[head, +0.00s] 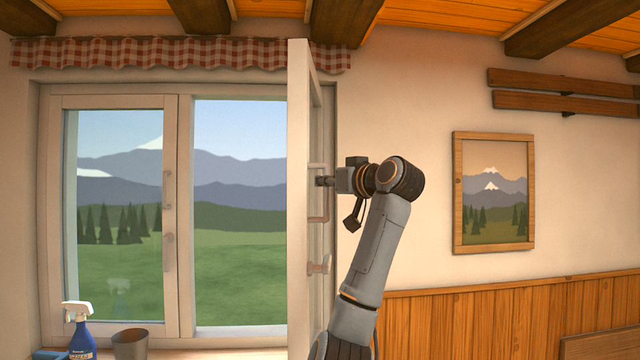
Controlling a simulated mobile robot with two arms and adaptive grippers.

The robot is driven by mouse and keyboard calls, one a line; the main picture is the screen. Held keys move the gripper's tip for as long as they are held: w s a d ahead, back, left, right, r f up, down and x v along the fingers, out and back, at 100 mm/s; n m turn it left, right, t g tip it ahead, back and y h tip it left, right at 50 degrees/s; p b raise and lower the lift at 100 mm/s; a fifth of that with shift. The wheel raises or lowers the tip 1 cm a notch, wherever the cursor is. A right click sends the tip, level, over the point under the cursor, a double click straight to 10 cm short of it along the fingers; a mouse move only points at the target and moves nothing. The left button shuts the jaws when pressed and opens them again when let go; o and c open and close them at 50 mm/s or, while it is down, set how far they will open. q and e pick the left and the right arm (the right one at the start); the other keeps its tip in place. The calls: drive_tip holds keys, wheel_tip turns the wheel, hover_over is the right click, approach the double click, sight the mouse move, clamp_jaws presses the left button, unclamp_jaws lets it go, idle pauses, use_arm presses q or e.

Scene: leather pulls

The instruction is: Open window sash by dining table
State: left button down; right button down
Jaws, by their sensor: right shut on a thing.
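The window has a left sash (172,130) that sits closed in its frame. The right sash (299,200) is swung open into the room and shows nearly edge-on. Its right side carries a pale upright handle (319,208) and a lower lever (320,266). My right gripper (322,181) is at the upright handle, shut on it; the fingertips are small and partly hidden. My left gripper is not in view. The dining table is not in view.
A blue spray bottle (79,332) and a grey cup (130,344) stand at the lower left by the sill. A checked valance (150,53) hangs above. A framed picture (494,192) hangs on the right wall. The space right of my arm looks free.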

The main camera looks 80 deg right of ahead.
drive_tip(key=c, duration=1.5)
unclamp_jaws()
drive_tip(key=shift+a, duration=0.1)
drive_tip(key=shift+c, duration=0.2)
drive_tip(key=shift+o, duration=0.8)
drive_tip(key=shift+s+a+r, duration=0.1)
drive_tip(key=shift+a+r, duration=0.05)
drive_tip(key=shift+a, duration=0.1)
drive_tip(key=shift+s, duration=0.1)
drive_tip(key=v, duration=1.1)
drive_tip(key=shift+s+a, duration=0.25)
drive_tip(key=shift+a, duration=0.1)
